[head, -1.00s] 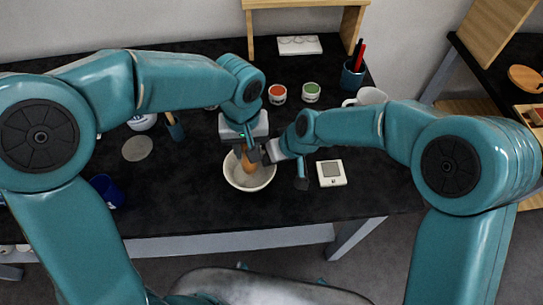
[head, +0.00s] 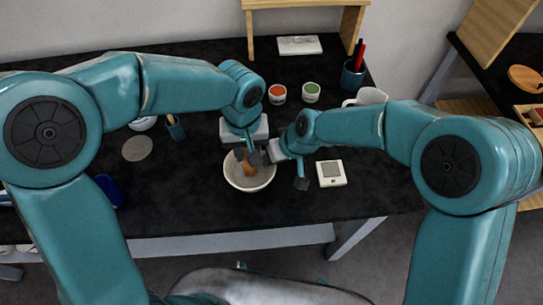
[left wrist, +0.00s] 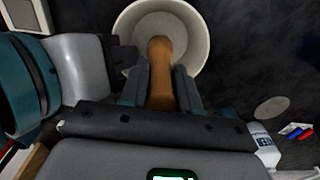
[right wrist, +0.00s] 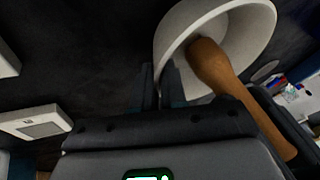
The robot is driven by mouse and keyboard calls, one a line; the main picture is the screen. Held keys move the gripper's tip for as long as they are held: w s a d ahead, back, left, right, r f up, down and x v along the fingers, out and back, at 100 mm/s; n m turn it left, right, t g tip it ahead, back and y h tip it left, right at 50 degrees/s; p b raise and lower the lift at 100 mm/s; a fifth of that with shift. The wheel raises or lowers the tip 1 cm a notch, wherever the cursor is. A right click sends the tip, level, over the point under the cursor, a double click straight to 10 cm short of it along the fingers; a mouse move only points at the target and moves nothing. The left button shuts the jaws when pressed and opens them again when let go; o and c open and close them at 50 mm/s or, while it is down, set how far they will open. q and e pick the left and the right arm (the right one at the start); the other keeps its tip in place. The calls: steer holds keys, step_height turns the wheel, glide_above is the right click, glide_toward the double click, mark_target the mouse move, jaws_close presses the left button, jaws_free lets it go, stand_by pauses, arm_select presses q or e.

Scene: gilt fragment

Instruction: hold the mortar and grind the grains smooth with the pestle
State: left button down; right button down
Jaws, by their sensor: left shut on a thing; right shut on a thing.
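The pale mortar (head: 257,183) stands upright on the black table. The wooden pestle (head: 248,168) stands in it with its rounded end down in the bowl. My left gripper (head: 251,154) is above the bowl, shut on the pestle; the left wrist view shows the pestle (left wrist: 160,72) between its fingers. My right gripper (head: 267,157) is at the mortar's right rim, shut on the wall; the right wrist view shows the mortar (right wrist: 262,32) at its fingers. The bowl's inside looks plain and greyish. I cannot make out separate grains.
A white square device (head: 331,173) lies right of the mortar. Behind stand an orange-topped tub (head: 277,94), a green-topped tub (head: 311,92), a white mug (head: 371,96) and a dark pen cup (head: 352,76). A grey disc (head: 137,148) lies left. Table between is clear.

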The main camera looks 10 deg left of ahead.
arm_select(q)
steer(key=shift+f, duration=0.45)
steer(key=shift+s, duration=0.15)
